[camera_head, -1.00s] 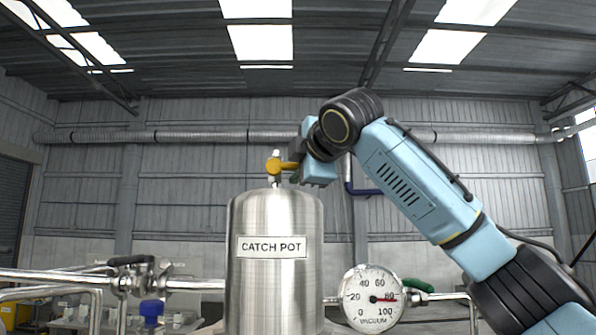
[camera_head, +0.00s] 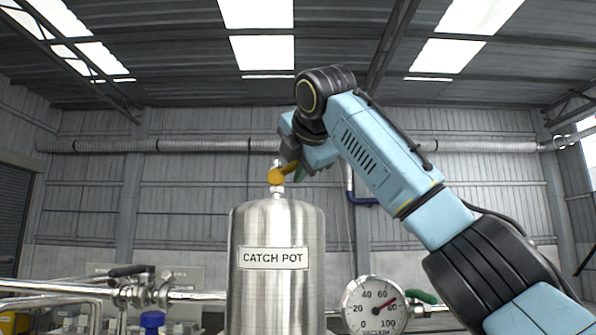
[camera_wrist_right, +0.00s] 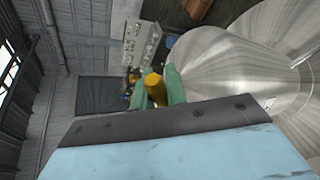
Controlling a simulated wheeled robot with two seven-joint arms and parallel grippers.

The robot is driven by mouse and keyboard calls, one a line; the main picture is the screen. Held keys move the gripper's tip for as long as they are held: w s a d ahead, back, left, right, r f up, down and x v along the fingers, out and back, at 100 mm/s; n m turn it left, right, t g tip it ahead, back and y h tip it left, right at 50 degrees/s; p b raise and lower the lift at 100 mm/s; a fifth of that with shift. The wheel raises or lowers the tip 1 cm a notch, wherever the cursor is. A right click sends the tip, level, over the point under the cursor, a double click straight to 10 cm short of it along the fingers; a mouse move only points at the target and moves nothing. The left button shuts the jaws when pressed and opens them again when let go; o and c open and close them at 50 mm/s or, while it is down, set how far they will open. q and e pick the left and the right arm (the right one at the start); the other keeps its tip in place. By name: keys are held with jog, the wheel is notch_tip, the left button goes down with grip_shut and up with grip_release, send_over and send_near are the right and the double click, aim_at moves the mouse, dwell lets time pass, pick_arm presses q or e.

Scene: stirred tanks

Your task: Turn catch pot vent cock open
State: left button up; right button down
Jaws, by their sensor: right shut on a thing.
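The catch pot (camera_head: 277,290) is an upright steel cylinder with a "CATCH POT" label, in the middle of the head view. Its vent cock, with a yellow handle (camera_head: 278,177), sits on a small fitting on top of the pot. My right gripper (camera_head: 293,173) is at the cock from the right, shut on the yellow handle. In the right wrist view the yellow handle (camera_wrist_right: 155,88) lies between the green fingers. The handle slants up to the right in the head view. My left gripper is out of view.
A round vacuum gauge (camera_head: 374,308) stands right of the pot, with a green-handled valve (camera_head: 420,297) beside it. Steel pipes with a black-handled valve (camera_head: 134,272) and a blue cap (camera_head: 152,320) are at the left.

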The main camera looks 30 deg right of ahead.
dwell(0.5)
jog(key=c, duration=1.7)
grip_release()
jog(key=shift+s+a+r, duration=0.1)
jog(key=shift+s, duration=0.05)
jog(key=b+v, duration=0.2)
jog(key=v, duration=1.1)
jog(key=shift+a+b, duration=0.15)
jog(key=shift+b, duration=0.25)
